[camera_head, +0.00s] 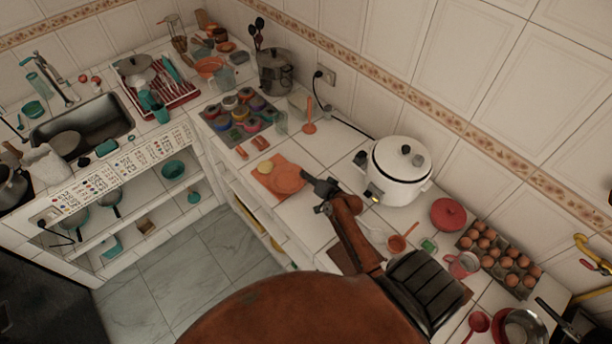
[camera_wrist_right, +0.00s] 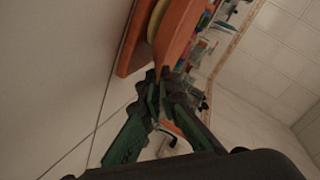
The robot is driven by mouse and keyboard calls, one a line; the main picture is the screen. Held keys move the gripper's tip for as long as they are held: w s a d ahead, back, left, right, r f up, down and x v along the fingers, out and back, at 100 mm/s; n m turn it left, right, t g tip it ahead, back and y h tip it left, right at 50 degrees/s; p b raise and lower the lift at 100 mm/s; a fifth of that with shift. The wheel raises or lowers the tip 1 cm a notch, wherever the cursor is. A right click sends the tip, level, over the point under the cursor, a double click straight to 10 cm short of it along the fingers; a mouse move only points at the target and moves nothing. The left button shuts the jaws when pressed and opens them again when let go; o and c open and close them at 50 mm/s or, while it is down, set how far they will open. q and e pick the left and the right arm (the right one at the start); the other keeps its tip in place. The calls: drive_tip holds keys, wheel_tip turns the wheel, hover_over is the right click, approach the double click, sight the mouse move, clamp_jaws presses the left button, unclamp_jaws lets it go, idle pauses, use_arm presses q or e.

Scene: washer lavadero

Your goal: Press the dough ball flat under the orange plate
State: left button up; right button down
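The orange plate (camera_head: 287,181) is over the right part of an orange board (camera_head: 262,182) on the tiled counter. The pale yellow dough ball (camera_head: 264,167) shows at the plate's upper left edge. In the wrist view, the dough (camera_wrist_right: 157,18) shows as a yellow strip between the board (camera_wrist_right: 137,45) and the plate (camera_wrist_right: 181,32); whether the plate touches it I cannot tell. My right gripper (camera_head: 306,179) is at the plate's right edge. In the wrist view its fingertips (camera_wrist_right: 163,76) close on the near edge of the plate. My left gripper is not in view.
A white rice cooker (camera_head: 396,172) stands right of my right gripper, by the wall. A tray of colourful jars (camera_head: 238,115) and small reddish blocks (camera_head: 260,143) lie beyond the board. A red lidded pot (camera_head: 448,214) and an egg tray (camera_head: 499,260) are farther right.

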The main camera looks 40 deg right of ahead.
drive_tip(key=shift+s+a+f, duration=0.1)
drive_tip(key=shift+f, duration=0.3)
drive_tip(key=shift+s+f, duration=0.1)
drive_tip(key=shift+f, duration=0.25)
drive_tip(key=c, duration=2.1)
unclamp_jaws()
drive_tip(key=shift+r, duration=0.1)
drive_tip(key=shift+s+r, duration=0.15)
drive_tip(key=shift+s, duration=0.15)
drive_tip(key=v, duration=1.1)
drive_tip(key=shift+r, duration=0.1)
